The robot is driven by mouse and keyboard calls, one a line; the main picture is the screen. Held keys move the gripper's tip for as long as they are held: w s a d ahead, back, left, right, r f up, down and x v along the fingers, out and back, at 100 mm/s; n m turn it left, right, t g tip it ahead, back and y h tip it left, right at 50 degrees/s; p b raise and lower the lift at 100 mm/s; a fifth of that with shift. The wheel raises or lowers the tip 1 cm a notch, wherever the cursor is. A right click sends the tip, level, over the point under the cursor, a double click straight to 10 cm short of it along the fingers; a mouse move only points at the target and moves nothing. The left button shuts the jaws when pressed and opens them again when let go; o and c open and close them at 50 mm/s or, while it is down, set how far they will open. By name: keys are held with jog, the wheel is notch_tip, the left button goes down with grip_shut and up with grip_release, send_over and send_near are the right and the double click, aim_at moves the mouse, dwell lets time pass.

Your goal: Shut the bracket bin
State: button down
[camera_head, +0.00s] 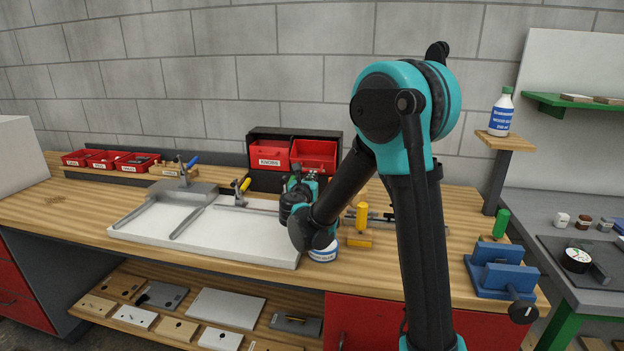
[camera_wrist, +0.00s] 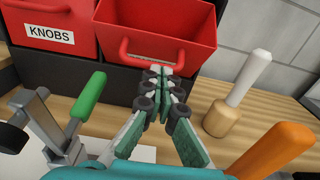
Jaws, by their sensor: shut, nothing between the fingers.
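A black cabinet (camera_head: 257,181) at the back of the bench holds two red bins side by side. The left bin (camera_head: 269,158) is labelled KNOBS and also shows in the wrist view (camera_wrist: 62,28). The right bin (camera_head: 316,152) stands pulled out, its inside showing in the wrist view (camera_wrist: 160,25); no label on it can be read, so I cannot confirm it is the bracket bin. My gripper (camera_wrist: 160,82) is shut and empty, its fingertips at the lower front of the right bin by its red handle (camera_wrist: 126,52). Contact cannot be told.
A green-handled clamp (camera_wrist: 85,100) stands left of my gripper. A white-handled mallet-like tool (camera_wrist: 240,95) stands upright on the right, and an orange handle (camera_wrist: 272,150) is close in front. A white board (camera_head: 215,238) lies on the bench left of my arm.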

aim_at(316, 163)
jog(key=shift+w+r+g, duration=0.25)
jog(key=shift+r+g, duration=0.25)
jog(key=shift+r, duration=0.15)
jog(key=shift+w+d+r+g+y, duration=0.15)
jog(key=shift+w+r+g+y, duration=0.1)
jog(key=shift+w+r+g, duration=0.45)
jog(key=shift+w+d+r+g+y, duration=0.15)
jog(key=shift+w+r+g+y, duration=0.2)
jog(key=shift+r+g, duration=0.65)
jog(key=shift+w+r, duration=0.2)
jog(key=shift+w, duration=0.3)
jog(key=shift+d, duration=0.1)
